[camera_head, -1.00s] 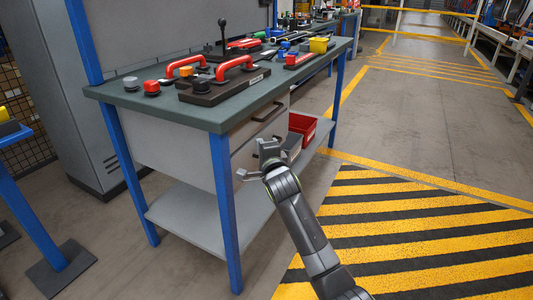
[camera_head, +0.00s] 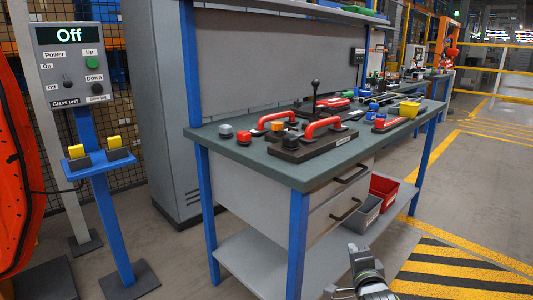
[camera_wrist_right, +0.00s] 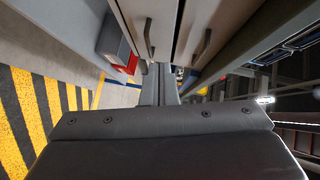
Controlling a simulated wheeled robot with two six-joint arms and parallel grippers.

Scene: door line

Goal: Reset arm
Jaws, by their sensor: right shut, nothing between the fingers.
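My right gripper (camera_head: 352,272) shows at the bottom edge of the head view, in front of the workbench (camera_head: 262,165) and below its drawers. In the right wrist view its two fingers (camera_wrist_right: 160,72) are together with nothing between them. It is apart from the bench, over the floor side of the lower shelf (camera_head: 240,262). My left gripper is in neither view.
Grey (camera_head: 366,213) and red (camera_head: 383,190) bins sit under the drawers. A control panel reading "Off" (camera_head: 72,64) stands left. The striped floor (camera_head: 460,270) at right is clear.

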